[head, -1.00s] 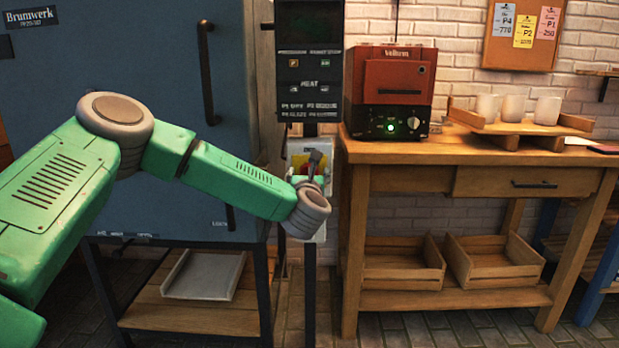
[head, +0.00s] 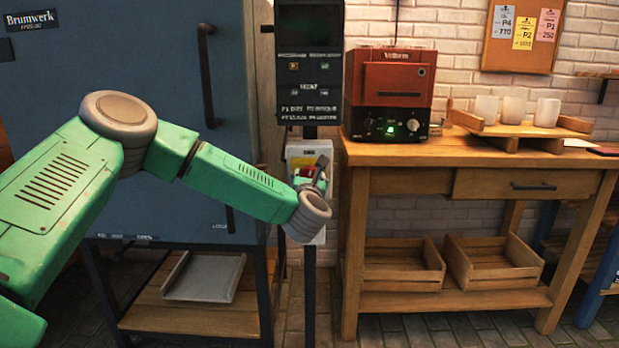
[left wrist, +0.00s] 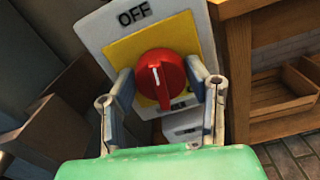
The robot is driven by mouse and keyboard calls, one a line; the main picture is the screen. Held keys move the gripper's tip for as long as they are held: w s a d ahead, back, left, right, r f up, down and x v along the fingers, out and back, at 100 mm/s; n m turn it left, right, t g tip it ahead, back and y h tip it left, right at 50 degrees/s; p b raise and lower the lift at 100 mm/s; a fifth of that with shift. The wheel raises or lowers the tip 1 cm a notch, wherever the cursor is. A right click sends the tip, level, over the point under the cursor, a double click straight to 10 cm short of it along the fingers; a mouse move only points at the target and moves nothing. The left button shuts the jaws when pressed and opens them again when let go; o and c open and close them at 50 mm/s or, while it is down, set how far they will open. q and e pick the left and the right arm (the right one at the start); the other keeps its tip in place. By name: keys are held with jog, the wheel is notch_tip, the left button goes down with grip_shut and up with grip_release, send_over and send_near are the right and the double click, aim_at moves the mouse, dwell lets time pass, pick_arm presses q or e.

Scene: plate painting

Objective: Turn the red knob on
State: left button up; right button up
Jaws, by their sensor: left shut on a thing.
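The red knob (left wrist: 160,78) sits on a yellow panel (left wrist: 120,50) of a white switch box (left wrist: 103,28). The box carries the label OFF (left wrist: 135,13) at its upper left; a second label lower right is partly hidden. The knob's white mark stands nearly upright in the left wrist view. My left gripper (left wrist: 163,82) has one finger on each side of the knob and is shut on it. In the head view, the left gripper (head: 309,178) covers much of the knob (head: 303,172) on the switch box (head: 309,149). The right gripper is out of view.
The box is on a dark post under a control display (head: 309,60), beside a big blue-grey cabinet (head: 120,70). A wooden bench (head: 440,153) stands right, with a red machine (head: 392,78) showing a green light and a wooden tray (head: 490,126) of white cups.

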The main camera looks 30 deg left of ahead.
pick_arm(q)
jog(key=m+p, duration=0.1)
jog(key=m, duration=0.2)
jog(key=shift+d+m, duration=0.15)
jog(key=shift+m, duration=0.15)
jog(key=m+p, duration=0.2)
jog(key=m, duration=0.2)
jog(key=shift+m, duration=0.3)
jog(key=m+p, duration=0.1)
jog(key=m, duration=0.1)
jog(key=m+p, duration=0.2)
jog(key=m, duration=0.1)
jog(key=shift+d+f, duration=0.15)
jog(key=shift+f, duration=0.05)
jog(key=shift+f+m+p, duration=0.15)
jog(key=shift+m+p, duration=0.45)
jog(key=shift+m, duration=0.7)
jog(key=shift+d+f, duration=0.1)
jog(key=shift+f, duration=0.05)
jog(key=o, duration=1.1)
jog(key=shift+o, duration=0.2)
jog(key=shift+w, duration=0.15)
jog(key=shift+r, duration=0.2)
